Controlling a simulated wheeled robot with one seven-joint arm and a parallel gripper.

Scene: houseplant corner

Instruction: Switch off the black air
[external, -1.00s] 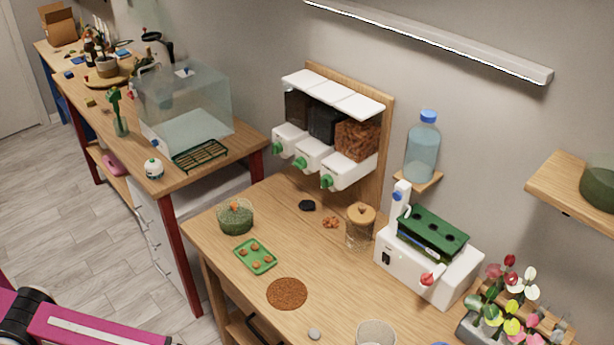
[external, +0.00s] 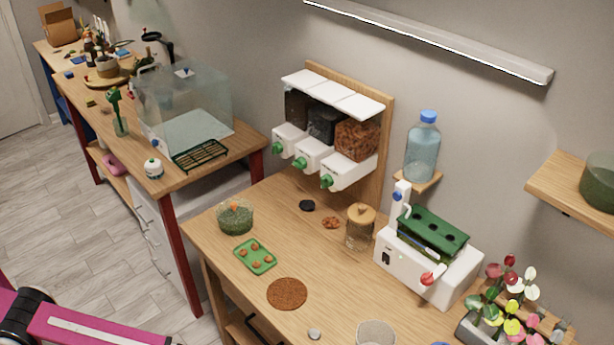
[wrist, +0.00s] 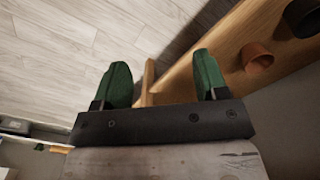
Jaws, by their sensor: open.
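No object in view can be surely told as the black air device. A small dark, flat object (external: 307,205) lies on the wooden table below the dispensers; its details are too small to tell. A black rocker switch (external: 386,258) sits on the front of the white unit (external: 400,273), whose top holds a green tray; the switch position is unclear. My gripper (wrist: 160,82) shows in the wrist view, with two green fingertips wide apart and nothing between them. It is outside the external view, where only my pink arm link shows at the lower left.
The wooden table (external: 335,270) carries a green tray (external: 255,257), a corked jar (external: 360,226) and a brown round mat (external: 287,294). A glass tank (external: 185,100) stands on the left bench. In the wrist view, a wooden surface with brown pots (wrist: 257,57) lies right of the fingers, above pale floor.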

